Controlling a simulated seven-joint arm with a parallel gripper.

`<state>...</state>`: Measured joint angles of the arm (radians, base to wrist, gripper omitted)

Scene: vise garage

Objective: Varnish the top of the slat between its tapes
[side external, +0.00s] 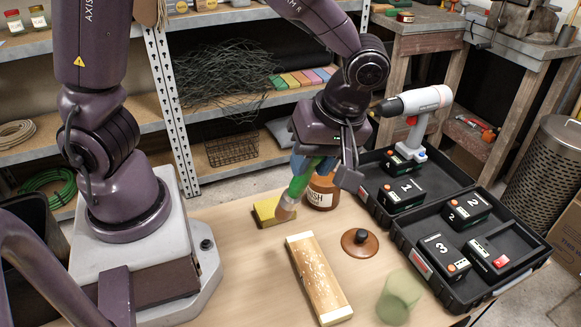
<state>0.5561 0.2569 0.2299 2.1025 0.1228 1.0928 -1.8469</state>
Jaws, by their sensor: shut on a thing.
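The slat (318,275) lies on the table, a light brown board with a pale tape (299,237) at its far end and another tape (336,316) at its near end. Its top between the tapes shows whitish flecks. My gripper (318,166) is shut on a brush (299,185) with a green handle, tilted with its bristles (286,208) down and left. The bristles are beyond the slat's far end, beside the yellow block; contact is unclear. The amber varnish jar (322,192) stands open just right of the brush, partly behind my gripper.
A yellow block (266,212) lies behind the slat. A brown lid with a black knob (360,243) and a translucent green cup (399,297) are right of the slat. A black case (462,300) with numbered batteries and a drill (415,103) borders the right. Table left of the slat is clear.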

